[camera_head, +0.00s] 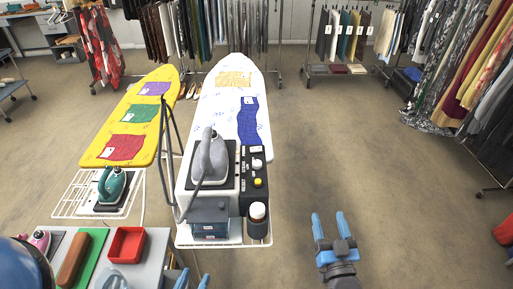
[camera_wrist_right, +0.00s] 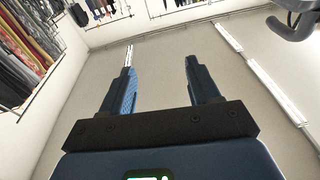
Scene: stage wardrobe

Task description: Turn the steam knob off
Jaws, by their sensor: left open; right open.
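A steam station (camera_head: 182,193) stands at the near end of the white ironing board (camera_head: 222,112), with a grey iron (camera_head: 211,158) on top. Its black control panel (camera_head: 247,189) is on the right side. My left gripper (camera_head: 192,279) is open at the bottom edge, partly cut off.
A yellow ironing board (camera_head: 145,97) and a teal iron (camera_head: 112,185) are to the left. A red tray (camera_head: 126,260) is on a near-left table. Floor to the right is clear; clothes racks stand beyond.

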